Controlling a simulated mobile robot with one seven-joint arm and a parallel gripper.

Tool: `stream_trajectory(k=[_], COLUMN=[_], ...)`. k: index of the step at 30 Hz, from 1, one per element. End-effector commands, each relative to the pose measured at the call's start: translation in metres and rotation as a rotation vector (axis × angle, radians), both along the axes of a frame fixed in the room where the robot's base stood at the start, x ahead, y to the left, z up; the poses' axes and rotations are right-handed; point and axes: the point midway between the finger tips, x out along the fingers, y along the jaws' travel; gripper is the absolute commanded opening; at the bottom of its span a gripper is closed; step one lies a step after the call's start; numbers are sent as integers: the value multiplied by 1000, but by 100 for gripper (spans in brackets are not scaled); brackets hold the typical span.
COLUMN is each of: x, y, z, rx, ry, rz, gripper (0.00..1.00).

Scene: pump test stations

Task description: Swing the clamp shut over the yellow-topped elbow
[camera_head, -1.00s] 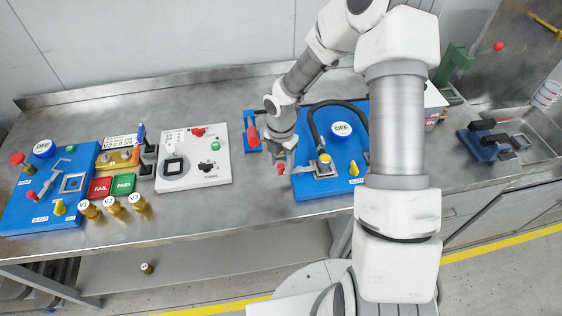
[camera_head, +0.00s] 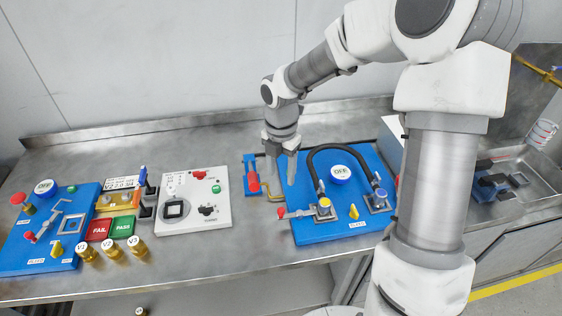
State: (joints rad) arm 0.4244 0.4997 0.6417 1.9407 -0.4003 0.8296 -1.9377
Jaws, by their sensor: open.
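The yellow-topped elbow (camera_head: 323,203) sits in a grey square seat on the blue board (camera_head: 300,237), at one end of a black hose. The clamp (camera_head: 299,213) is a grey bar with a red knob at its left end. It points left from the elbow's seat, with the knob at the board's left edge. Whether the bar crosses the elbow is too small to tell. My gripper (camera_head: 281,172) points down, open and empty, above the board's back left corner. It is apart from the clamp and beyond its knob.
A blue-topped elbow (camera_head: 378,197) holds the hose's other end. A red-handled fixture (camera_head: 253,182) with a brass rod stands close left of my gripper. A white panel (camera_head: 195,200) stands left.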

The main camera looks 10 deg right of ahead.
Motion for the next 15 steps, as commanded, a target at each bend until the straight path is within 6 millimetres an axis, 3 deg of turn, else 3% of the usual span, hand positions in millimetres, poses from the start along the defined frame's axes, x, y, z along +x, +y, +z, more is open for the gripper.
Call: stream_trajectory(k=[6, 15], x=[1, 0], y=[0, 0], z=[24, 27], rx=[1, 1], ry=[-2, 1], rz=[-1, 0], gripper=[58, 58])
